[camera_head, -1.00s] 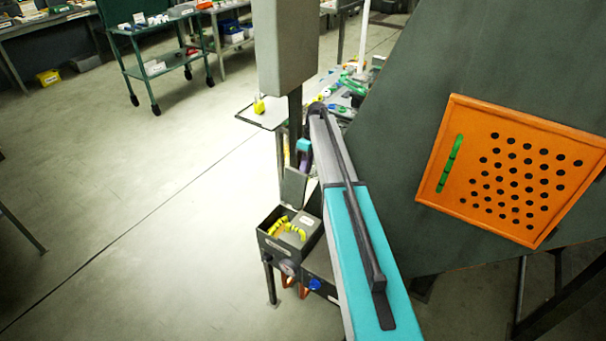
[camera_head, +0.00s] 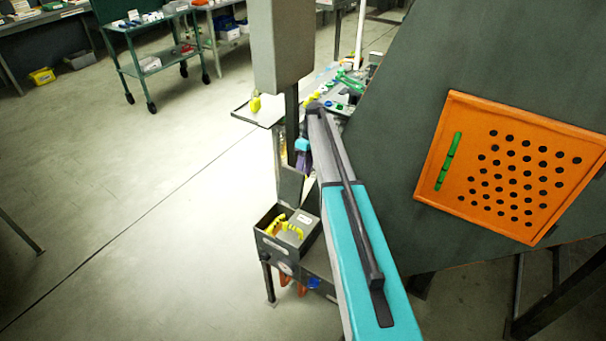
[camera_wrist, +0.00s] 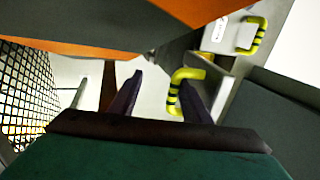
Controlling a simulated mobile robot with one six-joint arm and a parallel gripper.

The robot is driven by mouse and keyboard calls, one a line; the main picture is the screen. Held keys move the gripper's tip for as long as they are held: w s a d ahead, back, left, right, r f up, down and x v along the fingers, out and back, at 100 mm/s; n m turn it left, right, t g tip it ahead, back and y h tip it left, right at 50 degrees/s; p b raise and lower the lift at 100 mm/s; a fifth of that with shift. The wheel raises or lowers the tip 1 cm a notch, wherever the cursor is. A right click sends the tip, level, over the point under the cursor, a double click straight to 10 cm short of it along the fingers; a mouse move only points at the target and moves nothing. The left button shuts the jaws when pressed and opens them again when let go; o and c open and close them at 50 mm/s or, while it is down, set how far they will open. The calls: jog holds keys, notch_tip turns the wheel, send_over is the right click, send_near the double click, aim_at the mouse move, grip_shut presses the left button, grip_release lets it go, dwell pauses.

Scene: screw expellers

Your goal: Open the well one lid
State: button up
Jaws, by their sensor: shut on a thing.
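The two-well box (camera_head: 278,252) is dark grey and stands low at the centre of the head view. A grey lid with a pale label and a yellow-black handle (camera_head: 294,230) covers its right side. Another yellow handle (camera_head: 274,224) sits tilted at the left, beside a dark gap in the box top. In the wrist view, my gripper (camera_wrist: 162,80) has two dark purple fingers around a bent yellow-black handle (camera_wrist: 186,76), which lies against the right finger. The other handle (camera_wrist: 256,34) is at upper right. I cannot read the label.
A large dark green panel with an orange perforated tray (camera_head: 446,160) fills the right of the head view. A grey upright column (camera_head: 282,45) stands above the box. A green cart (camera_head: 160,68) is at the back left.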

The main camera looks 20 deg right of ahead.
jog(key=shift+w+d, duration=0.25)
jog(key=shift+d, duration=0.1)
jog(key=b+v, duration=0.2)
jog(key=v, duration=1.1)
jog(key=shift+a+r, duration=0.15)
jog(key=shift+r, duration=0.2)
jog(key=shift+s, duration=0.1)
